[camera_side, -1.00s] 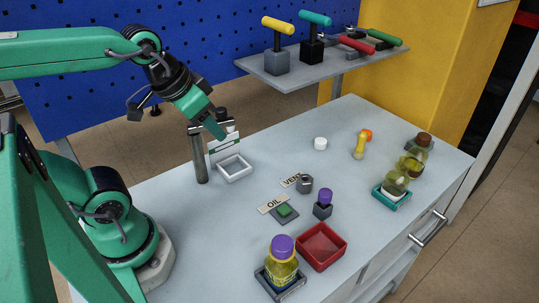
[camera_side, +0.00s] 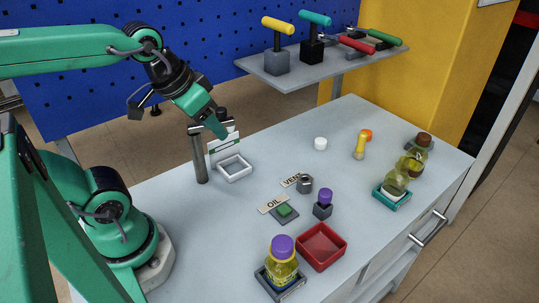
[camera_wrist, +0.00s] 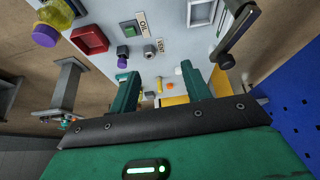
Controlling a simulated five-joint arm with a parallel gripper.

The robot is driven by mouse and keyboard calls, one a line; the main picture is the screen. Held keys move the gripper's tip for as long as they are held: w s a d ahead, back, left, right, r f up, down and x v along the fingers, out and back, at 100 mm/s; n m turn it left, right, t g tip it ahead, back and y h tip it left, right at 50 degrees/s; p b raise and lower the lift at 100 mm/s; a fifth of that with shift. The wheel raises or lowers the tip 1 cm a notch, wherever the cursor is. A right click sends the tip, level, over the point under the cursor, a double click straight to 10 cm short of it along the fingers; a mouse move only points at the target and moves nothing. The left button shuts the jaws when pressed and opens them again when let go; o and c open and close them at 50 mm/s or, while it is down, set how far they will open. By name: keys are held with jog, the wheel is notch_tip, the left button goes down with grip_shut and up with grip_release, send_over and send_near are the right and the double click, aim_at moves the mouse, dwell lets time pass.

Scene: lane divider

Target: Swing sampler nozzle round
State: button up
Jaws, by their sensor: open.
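The sampler is a dark grey upright post (camera_side: 200,158) at the back left of the bench, with a short dark arm at its top that I take to be the nozzle. In the wrist view the nozzle arm (camera_wrist: 238,36) slants just right of my right finger. My gripper (camera_side: 221,129) hangs beside the post top, pointing down and right, its fingers apart. In the wrist view my gripper (camera_wrist: 160,88) is open with nothing between its fingers. In the side view my gripper partly hides the nozzle, so I cannot tell whether they touch.
A white tray (camera_side: 235,174) lies beside the post, with a green-striped card behind it. A green OIL button (camera_side: 285,210), a VENT knob (camera_side: 305,186), a red tray (camera_side: 321,254) and bottles stand rightward. A shelf (camera_side: 350,65) with coloured handles hangs behind.

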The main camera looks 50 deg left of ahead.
notch_tip(320, 180, up, 3)
jog(key=n+g, duration=0.5)
jog(key=n, duration=0.5)
send_over(221, 109)
jog(key=d, duration=0.1)
jog(key=shift+s+f, duration=0.15)
jog(key=shift+s, duration=0.05)
jog(key=shift+w+a, duration=0.2)
jog(key=shift+a, duration=0.35)
jog(key=shift+f, duration=0.1)
jog(key=shift+f, duration=3.9)
grip_shut()
